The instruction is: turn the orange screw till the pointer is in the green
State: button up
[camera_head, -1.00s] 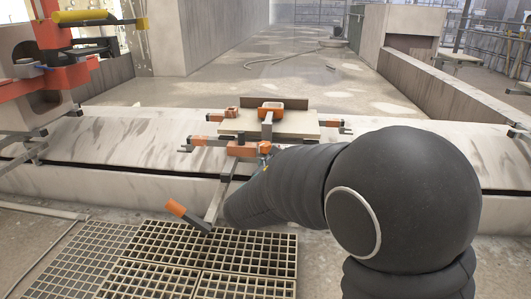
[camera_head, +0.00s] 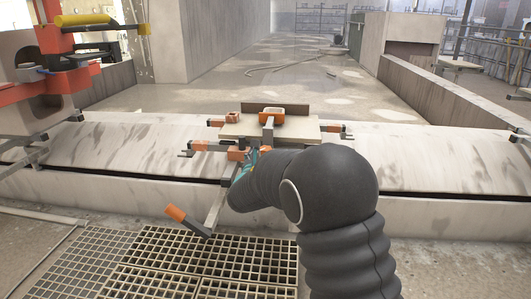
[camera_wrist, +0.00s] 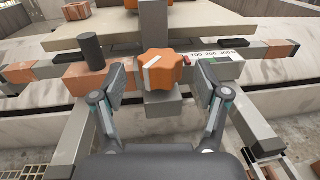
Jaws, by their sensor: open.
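The orange screw (camera_wrist: 160,70) is a lobed knob with a white mark, in the upper middle of the wrist view on a grey bar. My gripper (camera_wrist: 166,82) is open, one finger to the left of the screw and one to the right, with gaps on both sides. Right of the screw is a pale scale plate (camera_wrist: 215,55) with small numbers and a little green at its lower edge. A small dark red piece at its left end may be the pointer; I cannot tell its reading. In the head view my gripper (camera_head: 243,164) is mostly behind my arm, which hides the screw.
Orange blocks (camera_wrist: 85,76) and a dark upright peg (camera_wrist: 91,52) stand left of the screw. Slatted grating (camera_head: 205,255) covers the floor below. A red and yellow fixture (camera_head: 68,45) stands at left.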

jog(key=shift+w+d, duration=0.2)
jog(key=shift+w, duration=1.15)
jog(key=c, duration=1.2)
jog(key=shift+r+h+p, duration=0.1)
jog(key=shift+h+p, duration=0.2)
jog(key=shift+a+r+m+h+p, duration=0.1)
jog(key=shift+m+h+p, duration=0.45)
jog(key=shift+m+h, duration=0.15)
jog(key=m+g+h+p, duration=0.1)
jog(key=m+h+p, duration=0.1)
jog(key=h, duration=0.1)
jog(key=shift+g+h, duration=0.3)
jog(key=shift+g, duration=0.1)
jog(key=m+g+h+p, duration=0.4)
jog(key=m+h, duration=0.1)
jog(key=shift+g+h+p, duration=0.3)
jog(key=shift+h+p, duration=0.05)
jog(key=shift+h, duration=0.05)
jog(key=shift+m+g, duration=0.3)
